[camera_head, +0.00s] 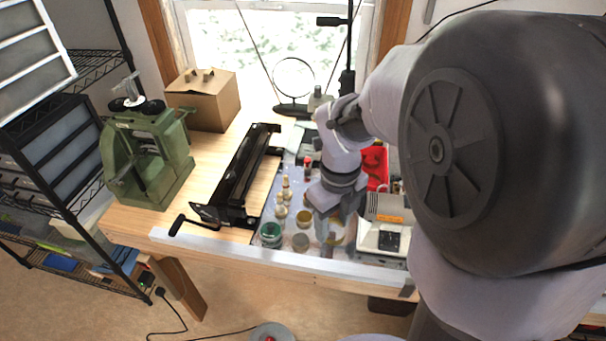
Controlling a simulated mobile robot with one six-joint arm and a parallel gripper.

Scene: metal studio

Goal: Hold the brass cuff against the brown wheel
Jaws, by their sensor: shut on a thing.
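My gripper (327,240) points down over the front of the workbench, right of the small jars. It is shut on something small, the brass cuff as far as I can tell. The fingers hide most of it, and its outline is not clear. A yellowish patch shows beside the fingers, and I cannot tell whether it is the cuff or a jar behind. A pale bench machine (379,237) stands just right of my gripper. I cannot make out the brown wheel; my wrist and arm cover part of that area.
Jars, one with green contents (270,234), stand close left of my gripper. A black long-bed tool (238,180) with a crank handle lies further left. A green press (146,160) and a cardboard box (204,101) stand at the left. A red tray (375,165) is behind my arm.

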